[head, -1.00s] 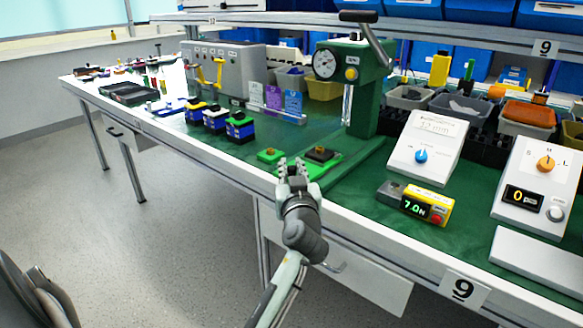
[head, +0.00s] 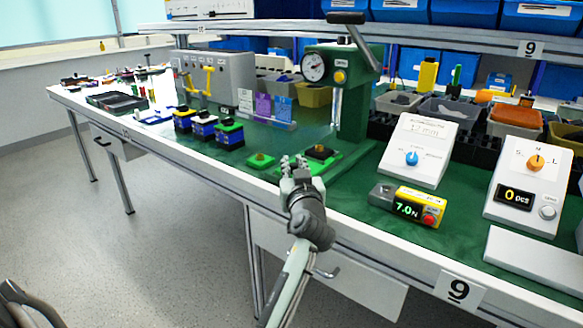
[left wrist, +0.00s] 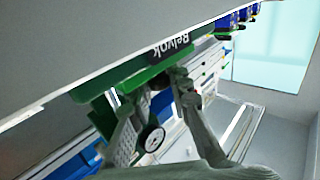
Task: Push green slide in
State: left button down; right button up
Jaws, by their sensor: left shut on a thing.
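The bright green slide (head: 318,176) lies on the base of a green press (head: 352,110), with a dark block (head: 320,152) on it below the press column. My left gripper (head: 293,163) is at the slide's front end, over the bench's front edge, and is shut on it. The gripper partly hides the slide's near end. My right gripper is not in view.
Several blue-and-black blocks (head: 203,126) stand further left. The press lever (head: 362,45) sticks up above.

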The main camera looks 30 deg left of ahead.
pick_arm(q)
jog(key=c, duration=1.4)
grip_release()
jog(key=shift+o, duration=0.2)
jog(key=shift+r, duration=0.1)
notch_tip(320, 180, up, 10)
jog(key=shift+f, duration=0.1)
